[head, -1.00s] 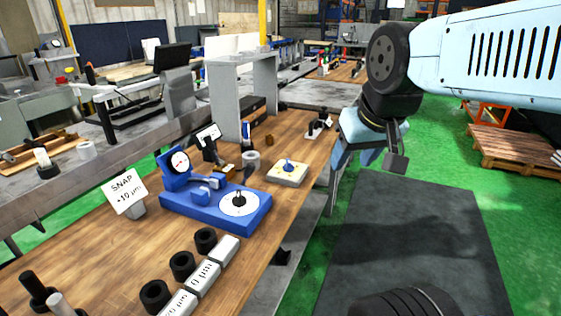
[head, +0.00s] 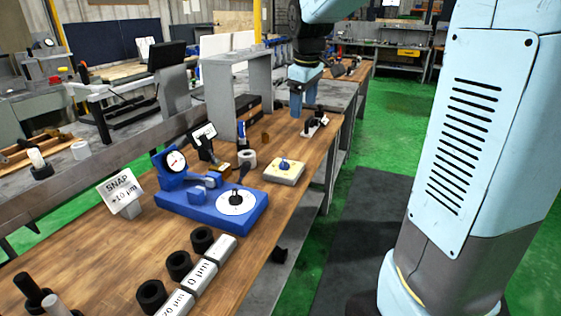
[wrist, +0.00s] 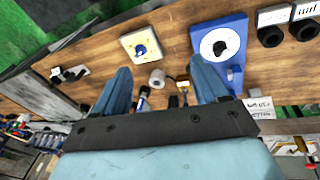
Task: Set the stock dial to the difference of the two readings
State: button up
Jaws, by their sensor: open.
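A blue gauge stand (head: 180,190) on the bench carries a round dial gauge (head: 176,161), its reading too small to make out. A white disc dial (head: 236,202) with a dark knob lies on its base and also shows in the wrist view (wrist: 220,44). Behind it is a cream block (head: 284,171) with a blue knob, also in the wrist view (wrist: 141,45). I cannot tell which is the stock dial. A card (head: 121,190) reads "SNAP +10 µm". My gripper (head: 304,112) is open and empty, pointing down over the far bench, beyond the cream block.
Black rings (head: 178,265) and white labelled blocks (head: 201,277) line the near bench edge. A small tilted display (head: 203,134), a white roll (head: 246,158) and a grey frame (head: 222,95) stand behind the gauge. A small dark fixture (head: 315,124) sits near my gripper. Green floor is at right.

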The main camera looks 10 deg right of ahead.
jog(key=w+f+n+g, duration=0.1)
jog(key=w+f+n, duration=0.45)
jog(key=w, duration=0.75)
jog(key=n+g, duration=0.2)
jog(key=n, duration=0.1)
send_over(283, 158)
notch_tip(283, 158, down, 12)
jog(key=shift+m, duration=0.25)
jog(key=f, duration=1.3)
jog(key=shift+s+a+f, duration=0.1)
jog(key=shift+s+f, duration=0.1)
jog(key=shift+f, duration=0.2)
jog(key=shift+r, duration=0.1)
jog(key=c, duration=1)
jog(key=shift+w, duration=0.1)
